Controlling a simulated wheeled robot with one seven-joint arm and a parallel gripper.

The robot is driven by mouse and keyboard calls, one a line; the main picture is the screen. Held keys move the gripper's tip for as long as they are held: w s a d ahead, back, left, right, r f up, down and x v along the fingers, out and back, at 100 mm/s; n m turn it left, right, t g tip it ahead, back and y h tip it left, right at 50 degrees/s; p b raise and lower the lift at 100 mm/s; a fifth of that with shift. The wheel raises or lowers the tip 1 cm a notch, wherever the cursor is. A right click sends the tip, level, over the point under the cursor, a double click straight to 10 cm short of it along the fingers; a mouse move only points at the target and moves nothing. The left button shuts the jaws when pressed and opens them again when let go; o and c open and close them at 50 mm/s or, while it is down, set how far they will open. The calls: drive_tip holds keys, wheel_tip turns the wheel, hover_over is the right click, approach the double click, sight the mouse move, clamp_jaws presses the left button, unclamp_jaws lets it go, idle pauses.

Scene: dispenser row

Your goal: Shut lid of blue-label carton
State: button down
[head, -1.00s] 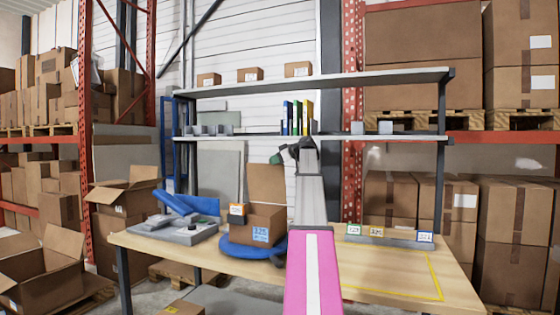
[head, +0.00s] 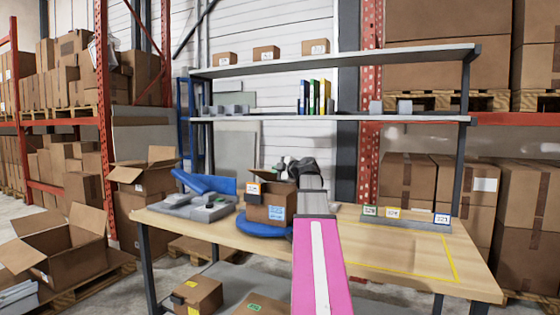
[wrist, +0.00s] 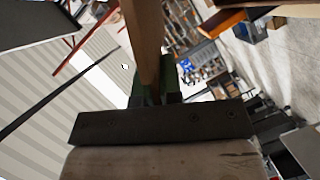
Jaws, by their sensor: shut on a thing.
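The carton (head: 270,207) with the blue label stands on a round blue turntable (head: 262,230) on the wooden table. My gripper (head: 283,167) is at the lid, above the back of the carton. In the wrist view, a brown panel, seen edge-on, the lid (wrist: 144,40), stands between the green fingers, and they are shut on it. My arm hides the carton's right side.
A grey tray with blue parts (head: 195,205) lies left of the carton. A rail with small label cards (head: 405,218) and a yellow-outlined area (head: 420,262) are at right. A shelf (head: 335,119) runs behind. Open cartons (head: 60,250) stand on the floor at left.

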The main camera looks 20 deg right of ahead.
wheel_tip(320, 180, down, 7)
drive_tip(key=s+a, duration=0.1)
drive_tip(key=shift+s+a+f+n, duration=0.15)
drive_tip(key=shift+a+f+n, duration=0.05)
drive_tip(key=shift+a+n, duration=0.1)
idle(0.4)
drive_tip(key=c, duration=1.3)
unclamp_jaws()
drive_tip(key=v, duration=1)
drive_tip(key=shift+s+d+f, duration=0.1)
drive_tip(key=shift+s+d, duration=0.05)
drive_tip(key=shift+s, duration=0.25)
